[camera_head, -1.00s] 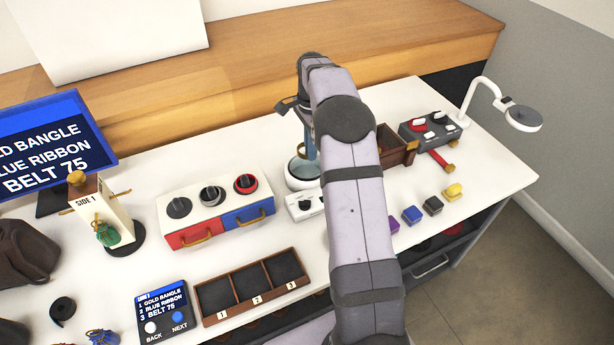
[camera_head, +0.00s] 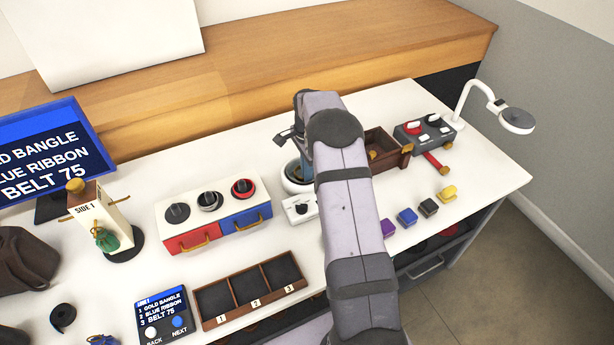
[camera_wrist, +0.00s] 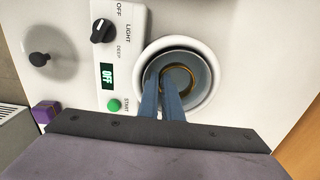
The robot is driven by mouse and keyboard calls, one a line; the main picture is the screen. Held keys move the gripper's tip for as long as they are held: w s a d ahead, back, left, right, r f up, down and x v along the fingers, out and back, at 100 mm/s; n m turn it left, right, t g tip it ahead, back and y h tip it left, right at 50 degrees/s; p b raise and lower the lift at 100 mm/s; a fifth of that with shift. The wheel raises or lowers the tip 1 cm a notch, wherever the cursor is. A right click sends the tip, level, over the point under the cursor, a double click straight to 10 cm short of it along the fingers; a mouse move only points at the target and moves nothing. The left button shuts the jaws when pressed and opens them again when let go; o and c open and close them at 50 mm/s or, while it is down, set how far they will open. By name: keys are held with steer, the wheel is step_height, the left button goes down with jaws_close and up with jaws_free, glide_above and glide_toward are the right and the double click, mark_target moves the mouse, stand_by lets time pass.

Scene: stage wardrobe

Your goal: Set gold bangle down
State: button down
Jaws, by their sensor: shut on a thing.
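The gold bangle (camera_wrist: 190,76) shows as a thin gold ring inside the round basin of a white cleaning machine (camera_wrist: 207,52) in the wrist view. My gripper (camera_wrist: 161,82) has its two blue-grey fingers reaching into the basin, close together, shut on the bangle's near-left side. Whether the bangle touches the basin floor I cannot tell.
The machine's panel has a dial (camera_wrist: 103,31), a display (camera_wrist: 107,75) reading OFF and a green button (camera_wrist: 114,105). A wooden box (camera_head: 379,138) stands to the right, a drawer unit (camera_head: 212,215) to the left, and a three-slot tray (camera_head: 248,300) in front.

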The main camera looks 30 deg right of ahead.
steer(key=shift+f, duration=1.05)
steer(key=shift+f, duration=0.2)
steer(key=c, duration=2.2)
jaws_free()
step_height(320, 180, up, 12)
steer(key=shift+r+b, duration=0.25)
steer(key=shift+b, duration=0.8)
steer(key=shift+a, duration=0.1)
